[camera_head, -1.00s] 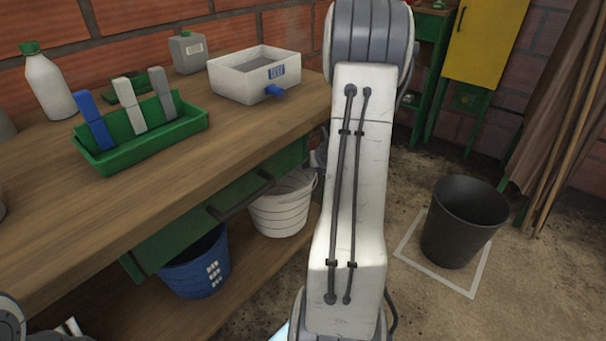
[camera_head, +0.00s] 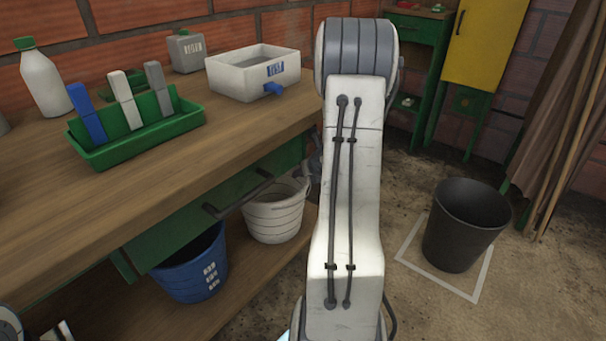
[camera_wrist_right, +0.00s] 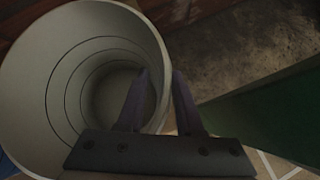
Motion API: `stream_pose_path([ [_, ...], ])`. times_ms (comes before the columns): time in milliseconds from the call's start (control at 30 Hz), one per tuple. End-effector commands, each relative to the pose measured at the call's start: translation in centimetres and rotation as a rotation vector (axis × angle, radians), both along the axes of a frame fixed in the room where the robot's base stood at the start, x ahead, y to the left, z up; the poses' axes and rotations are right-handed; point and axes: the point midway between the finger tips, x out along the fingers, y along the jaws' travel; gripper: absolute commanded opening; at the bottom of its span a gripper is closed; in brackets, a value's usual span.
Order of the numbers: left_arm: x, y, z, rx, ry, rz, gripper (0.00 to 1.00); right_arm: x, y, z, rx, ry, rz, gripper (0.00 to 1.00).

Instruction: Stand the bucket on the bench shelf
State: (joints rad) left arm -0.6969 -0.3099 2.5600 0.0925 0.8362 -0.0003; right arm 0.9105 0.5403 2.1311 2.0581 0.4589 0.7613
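The white ribbed bucket (camera_head: 273,220) is under the bench, at the right end of the lower shelf (camera_head: 165,318). It looks nearly upright. I cannot tell whether its base touches the shelf. In the right wrist view, I look into the bucket (camera_wrist_right: 45,95). My right gripper (camera_wrist_right: 160,78) straddles its rim, one finger inside and one outside, and looks closed on the wall. My left gripper is not shown; only a bit of my left arm shows at the lower left corner.
A blue bucket (camera_head: 192,270) stands on the shelf to the left. A drawer handle (camera_head: 238,197) juts out above the buckets. A black bin (camera_head: 462,228) stands on the floor in a marked square. The bench top holds a green tool tray (camera_head: 150,135) and a white basin (camera_head: 232,80).

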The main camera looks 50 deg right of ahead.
Motion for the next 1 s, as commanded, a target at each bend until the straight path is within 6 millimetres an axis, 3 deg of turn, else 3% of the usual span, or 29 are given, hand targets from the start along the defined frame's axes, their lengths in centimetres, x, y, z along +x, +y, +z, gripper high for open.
stream_pose_path([
  [333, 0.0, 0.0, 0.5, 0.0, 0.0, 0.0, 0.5, 0.0, 0.0, 0.4, 0.0, 0.0, 0.0, 0.34],
  [700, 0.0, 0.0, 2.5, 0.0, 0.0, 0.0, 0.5, -4.0, 1.3, 4.7, -0.001, -0.001, -0.001, 0.34],
  [1000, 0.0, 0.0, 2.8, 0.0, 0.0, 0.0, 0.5, -5.1, 1.7, 5.6, 0.0, 0.0, 0.0, 0.34],
])
